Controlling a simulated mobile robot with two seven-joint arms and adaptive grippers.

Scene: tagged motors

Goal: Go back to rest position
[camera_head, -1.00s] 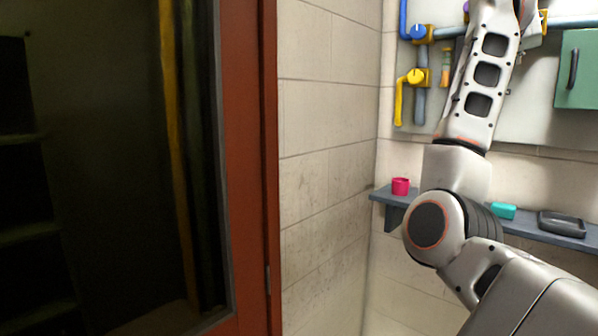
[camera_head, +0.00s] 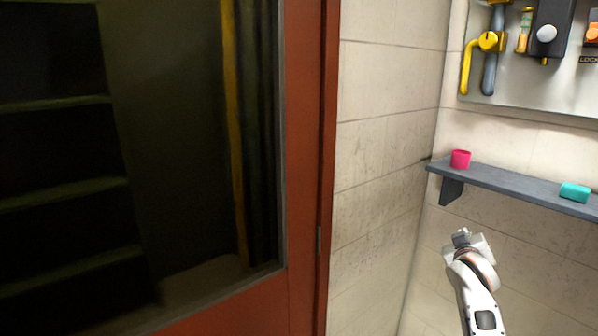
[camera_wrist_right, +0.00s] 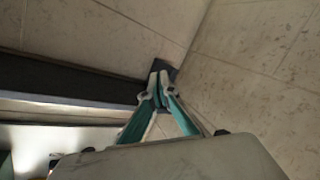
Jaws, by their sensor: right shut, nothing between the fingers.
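My right arm (camera_head: 478,290) reaches up from the bottom right of the head view, below the wall shelf. In the right wrist view my right gripper (camera_wrist_right: 160,92) has its two teal-and-grey fingers together at the tips, with nothing between them. It points up toward the wall corner, and the dark underside of the shelf (camera_wrist_right: 70,80) shows to its left. In the head view the fingers cannot be made out clearly. My left gripper is in neither view.
A grey shelf (camera_head: 510,184) on the wall holds a pink cup (camera_head: 460,159) and a teal object (camera_head: 574,192). Above is a panel with a yellow-handled valve (camera_head: 488,41) and a dark lock box (camera_head: 550,30). A red-framed dark glass door (camera_head: 305,170) stands at left.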

